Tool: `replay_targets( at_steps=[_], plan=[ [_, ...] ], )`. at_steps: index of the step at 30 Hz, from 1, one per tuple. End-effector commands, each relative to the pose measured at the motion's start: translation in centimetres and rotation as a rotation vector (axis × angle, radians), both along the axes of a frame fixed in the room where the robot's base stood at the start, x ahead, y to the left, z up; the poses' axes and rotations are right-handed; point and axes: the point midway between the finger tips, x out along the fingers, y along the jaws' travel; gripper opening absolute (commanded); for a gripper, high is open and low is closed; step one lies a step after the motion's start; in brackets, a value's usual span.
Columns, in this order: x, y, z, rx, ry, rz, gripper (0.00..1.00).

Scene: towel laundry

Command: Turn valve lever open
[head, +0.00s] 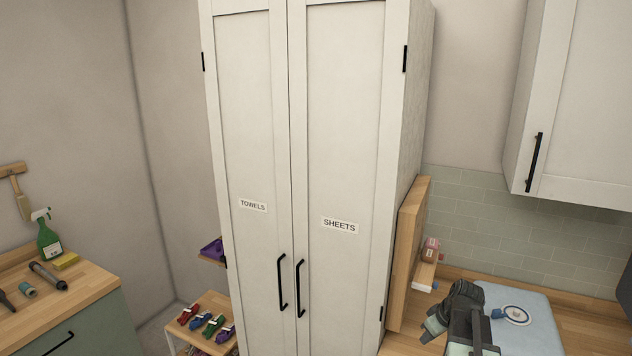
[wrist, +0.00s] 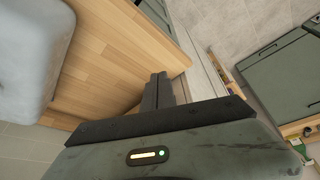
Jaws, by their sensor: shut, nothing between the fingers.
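I cannot make out a valve lever in either view. My gripper (wrist: 158,82) shows in the wrist view with its two dark fingers together and empty, over a wooden worktop (wrist: 115,60). In the head view, part of my arm shows at the lower right, in front of the counter.
A tall cabinet (head: 345,150) with shut doors labelled TOWELS and SHEETS stands in the middle. A wooden board (head: 408,255) leans on its right side. A green spray bottle (head: 48,238) stands at left.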

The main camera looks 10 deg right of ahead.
Motion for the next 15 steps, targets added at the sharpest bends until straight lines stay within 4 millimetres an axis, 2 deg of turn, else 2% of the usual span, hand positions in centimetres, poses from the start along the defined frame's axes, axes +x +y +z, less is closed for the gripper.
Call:
replay_targets(
  at_steps=[1,2,3,6,9,12,15],
  plan=[
    [1.5,4.6,-2.0,-0.001,0.015,0.063,0.00],
    [2.1,7.0,-2.5,0.000,0.026,0.091,0.00],
    [2.8,10.4,-3.3,0.000,0.041,0.126,0.00],
    [3.5,18.0,-5.1,0.000,0.088,0.191,0.00],
    [3.0,24.4,-6.6,-0.005,0.136,0.221,0.00],
    [1.8,29.5,-7.9,-0.013,0.187,0.221,0.00],
    [-0.2,33.6,-9.1,-0.027,0.245,0.177,0.00]
  ],
)
